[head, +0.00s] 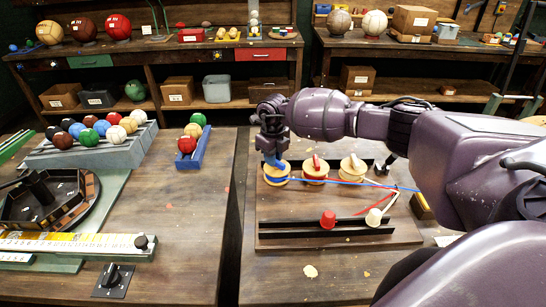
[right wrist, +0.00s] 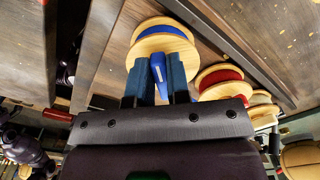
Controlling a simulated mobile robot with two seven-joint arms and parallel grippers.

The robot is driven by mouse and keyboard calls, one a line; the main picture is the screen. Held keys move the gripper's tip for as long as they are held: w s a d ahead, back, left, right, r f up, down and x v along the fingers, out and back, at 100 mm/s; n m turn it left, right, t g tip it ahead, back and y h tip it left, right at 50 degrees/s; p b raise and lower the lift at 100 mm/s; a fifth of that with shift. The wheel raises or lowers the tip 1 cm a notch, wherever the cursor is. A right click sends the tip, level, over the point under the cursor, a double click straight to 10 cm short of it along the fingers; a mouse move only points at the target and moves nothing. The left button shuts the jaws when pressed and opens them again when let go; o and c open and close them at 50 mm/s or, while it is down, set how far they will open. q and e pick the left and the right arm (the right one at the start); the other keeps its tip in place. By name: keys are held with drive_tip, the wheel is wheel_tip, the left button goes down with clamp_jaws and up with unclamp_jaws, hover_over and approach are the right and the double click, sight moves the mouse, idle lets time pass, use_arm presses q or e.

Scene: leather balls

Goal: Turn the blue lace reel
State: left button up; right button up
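The blue lace reel (head: 276,180) is a pale wooden spool with blue lace around its middle, at the left of a row of reels on a wooden board (head: 290,240). It also shows in the right wrist view (right wrist: 163,24). A blue handle (right wrist: 158,72) stands up from it. My right gripper (head: 272,157) is over this reel, with its fingers (right wrist: 159,82) on either side of the handle and seemingly closed against it. Blue lace (head: 345,182) runs right from the reel. My left gripper is not in view.
A red reel (head: 315,172) and a cream reel (head: 353,168) stand right of the blue one. A dark rail with a red peg (head: 328,219) and a cream peg (head: 374,217) lies in front.

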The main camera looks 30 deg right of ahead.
drive_tip(key=o, duration=0.4)
drive_tip(key=shift+w+d+r, duration=0.1)
drive_tip(key=shift+r, duration=0.45)
wheel_tip(320, 180, up, 10)
drive_tip(key=shift+f, duration=0.15)
drive_tip(key=shift+a, duration=0.2)
